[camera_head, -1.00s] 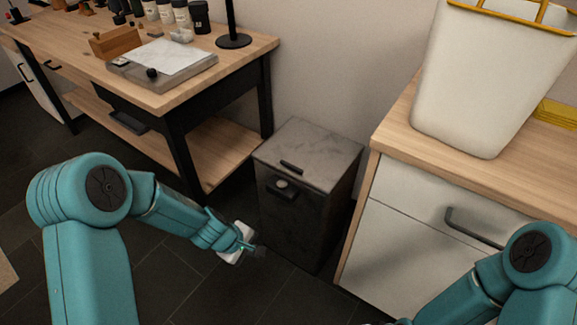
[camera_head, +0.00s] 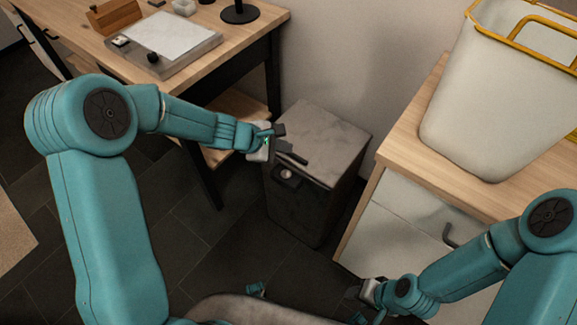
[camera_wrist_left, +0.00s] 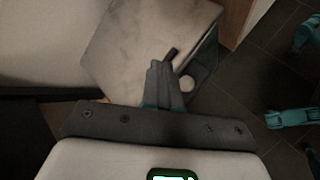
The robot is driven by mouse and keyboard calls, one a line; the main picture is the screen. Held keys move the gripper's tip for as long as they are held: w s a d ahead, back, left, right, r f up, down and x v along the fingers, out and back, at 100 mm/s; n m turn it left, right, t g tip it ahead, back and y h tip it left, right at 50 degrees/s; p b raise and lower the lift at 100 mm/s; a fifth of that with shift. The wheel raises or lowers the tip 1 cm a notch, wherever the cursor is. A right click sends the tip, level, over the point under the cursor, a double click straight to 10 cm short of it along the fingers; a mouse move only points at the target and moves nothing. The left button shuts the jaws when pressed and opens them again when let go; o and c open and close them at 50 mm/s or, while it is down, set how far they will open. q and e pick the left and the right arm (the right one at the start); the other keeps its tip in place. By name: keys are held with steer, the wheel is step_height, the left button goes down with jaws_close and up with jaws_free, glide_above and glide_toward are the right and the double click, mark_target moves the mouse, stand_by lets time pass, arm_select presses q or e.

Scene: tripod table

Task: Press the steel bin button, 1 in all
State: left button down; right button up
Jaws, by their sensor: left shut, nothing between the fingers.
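The steel bin (camera_head: 336,132) is a dark box with a grey marbled lid, standing on the floor between the bench and the cabinet. Its small round button (camera_head: 287,174) is on the upper front, below a dark slot at the lid's edge. In the left wrist view the pale button (camera_wrist_left: 187,84) shows just right of my fingers. My left gripper (camera_head: 282,146) is shut and empty, by the bin's upper front-left edge, above and left of the button. Contact with the bin cannot be told. My right gripper (camera_head: 355,292) is low, before the white cabinet, its jaws unclear.
A wooden workbench (camera_head: 265,22) with a grey board and paper stands left of the bin. A white cabinet (camera_head: 405,215) with a wooden top stands close on the right, carrying a white basket (camera_head: 485,95) with yellow handles. Dark floor in front is mostly clear.

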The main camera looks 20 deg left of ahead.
mark_target(286, 174)
arm_select(q)
steer(key=shift+s, duration=0.15)
step_height(286, 174, down, 8)
steer(key=b, duration=0.7)
steer(key=shift+f, duration=0.25)
steer(key=shift+f+b, duration=0.25)
steer(key=shift+b, duration=0.2)
stand_by(1.2)
steer(key=shift+f+b, duration=0.35)
steer(key=shift+b, duration=0.15)
